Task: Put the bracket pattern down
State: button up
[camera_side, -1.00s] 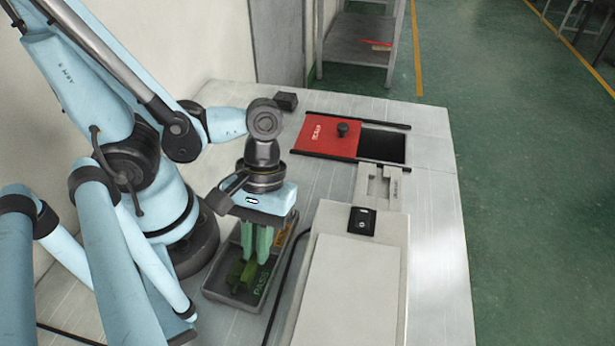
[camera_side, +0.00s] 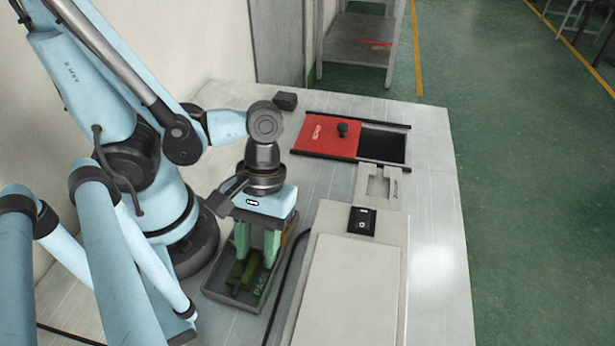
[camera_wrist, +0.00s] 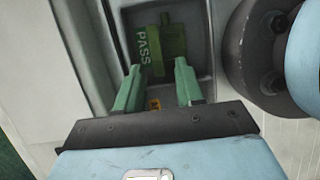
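The bracket pattern (camera_side: 241,274) is olive green and lies in the grey tray (camera_side: 228,298), beside the green PASS lettering. It also shows in the wrist view (camera_wrist: 173,41), on the tray floor just right of the word PASS. My gripper (camera_side: 256,260) is over the tray with its two green fingers pointing down and spread apart. In the wrist view the gripper (camera_wrist: 158,66) has an empty gap between its fingertips, and the pattern lies beyond them. In the side view the fingers partly hide the pattern and the tray.
A dark cable (camera_side: 285,275) runs along the tray's right side. The beige machine (camera_side: 350,290) stands right of it. A red sliding plate (camera_side: 325,136) with a black knob lies behind, and a small dark block (camera_side: 286,101) sits at the back. The table's right strip is clear.

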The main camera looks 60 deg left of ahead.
jog(key=shift+r, duration=0.1)
jog(key=shift+v, duration=5.85)
jog(key=w+a+m+t+y, duration=0.1)
jog(key=w+a+m+t, duration=0.3)
jog(key=w, duration=0.3)
jog(key=w+a+r+m+t+y, duration=0.1)
jog(key=w+a+m+t, duration=0.3)
jog(key=w+t, duration=0.2)
jog(key=shift+w+t+y, duration=0.3)
jog(key=shift+w+y, duration=0.1)
jog(key=shift+w, duration=0.25)
jog(key=shift+a+r, duration=0.1)
